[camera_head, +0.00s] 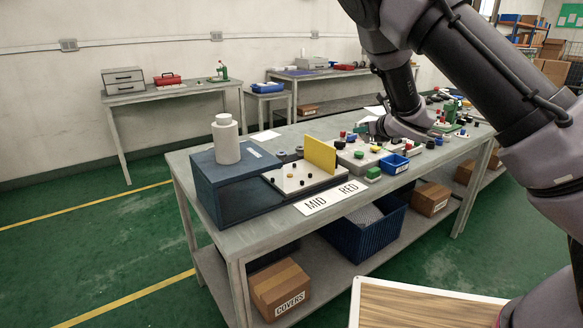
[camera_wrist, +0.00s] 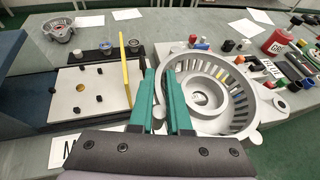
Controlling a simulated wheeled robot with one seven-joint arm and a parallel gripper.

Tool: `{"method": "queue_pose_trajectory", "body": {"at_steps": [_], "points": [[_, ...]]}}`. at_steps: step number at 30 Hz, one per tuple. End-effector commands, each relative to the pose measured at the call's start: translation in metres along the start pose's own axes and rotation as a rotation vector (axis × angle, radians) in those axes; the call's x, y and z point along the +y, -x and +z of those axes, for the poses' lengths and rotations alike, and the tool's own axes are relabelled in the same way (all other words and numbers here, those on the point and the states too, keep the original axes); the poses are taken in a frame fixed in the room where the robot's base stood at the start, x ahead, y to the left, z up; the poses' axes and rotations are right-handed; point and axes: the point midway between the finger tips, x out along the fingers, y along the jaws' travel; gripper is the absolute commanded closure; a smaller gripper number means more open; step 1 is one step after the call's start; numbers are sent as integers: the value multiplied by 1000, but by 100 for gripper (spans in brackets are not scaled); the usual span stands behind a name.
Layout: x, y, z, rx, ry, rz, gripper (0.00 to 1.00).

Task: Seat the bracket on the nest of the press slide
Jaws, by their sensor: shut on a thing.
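My gripper (camera_wrist: 161,75) has teal fingers, shut on the near left edge of a grey, round, slotted bracket (camera_wrist: 238,118). The bracket hangs to the right of the fingers in the wrist view, and its wide ring with a stepped centre faces the camera. The press slide is a pale plate (camera_wrist: 70,108) with several black pegs around a small central hole, the nest (camera_wrist: 81,87). It lies left of my gripper, and the nest looks empty. In the head view the slide (camera_head: 290,185) sits at the blue press (camera_head: 215,190), and my gripper (camera_head: 372,124) is behind it to the right.
A yellow upright panel (camera_wrist: 126,68) stands at the slide's right edge, between it and my gripper. Another grey metal part (camera_wrist: 60,28) lies at the back left.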

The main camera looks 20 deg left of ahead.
Motion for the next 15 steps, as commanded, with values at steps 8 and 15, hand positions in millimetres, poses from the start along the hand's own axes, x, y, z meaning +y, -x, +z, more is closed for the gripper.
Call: {"method": "queue_pose_trajectory", "body": {"at_steps": [8,15], "points": [[137,-6,26,-9,111,245,100],[214,-6,17,-12,179,380,100]]}}
